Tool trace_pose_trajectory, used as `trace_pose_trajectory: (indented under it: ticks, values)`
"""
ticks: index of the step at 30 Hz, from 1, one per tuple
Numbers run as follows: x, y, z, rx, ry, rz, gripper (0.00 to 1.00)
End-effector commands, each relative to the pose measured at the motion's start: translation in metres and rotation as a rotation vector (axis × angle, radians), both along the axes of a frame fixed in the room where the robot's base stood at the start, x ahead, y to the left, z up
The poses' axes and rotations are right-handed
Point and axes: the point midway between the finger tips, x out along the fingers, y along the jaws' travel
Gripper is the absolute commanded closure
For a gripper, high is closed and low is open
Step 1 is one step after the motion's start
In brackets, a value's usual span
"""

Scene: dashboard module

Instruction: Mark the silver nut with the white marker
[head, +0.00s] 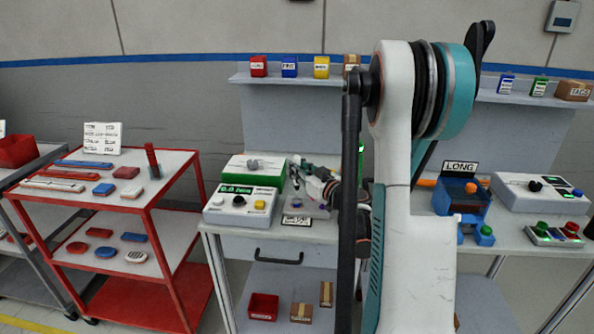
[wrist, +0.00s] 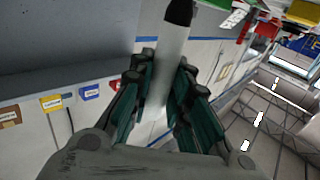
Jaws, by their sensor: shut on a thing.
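My gripper (wrist: 155,115) is shut on the white marker (wrist: 172,65), which has a dark end pointing away from the fingers. In the head view my gripper (head: 300,172) is over the middle bench, behind a small grey plate and right of a green-and-white box. The marker is too small to make out there. The grey plate (head: 306,207) lies near the bench's front edge with a small item on it. I cannot tell whether that item is the silver nut, and I cannot make out the nut elsewhere.
A grey console (head: 240,207) with a knob and yellow button stands left of the plate, and the green-and-white box (head: 254,172) behind it. A label (head: 297,221) sits at the front edge. A blue bin (head: 462,197) is at right. My arm hides the bench's right part.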

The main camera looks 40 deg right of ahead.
Motion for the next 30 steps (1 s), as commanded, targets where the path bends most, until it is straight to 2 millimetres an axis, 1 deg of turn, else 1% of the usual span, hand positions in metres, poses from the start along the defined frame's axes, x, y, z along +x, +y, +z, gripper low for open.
trace_pose_trajectory:
  ticks: [3,17,30]
  values:
    - [0.0,0.0,0.008,0.0,0.0,0.0,0.99]
    - [0.0,0.0,0.032,0.0,0.0,0.0,0.99]
    - [0.0,0.0,0.033,0.0,0.0,0.0,0.99]
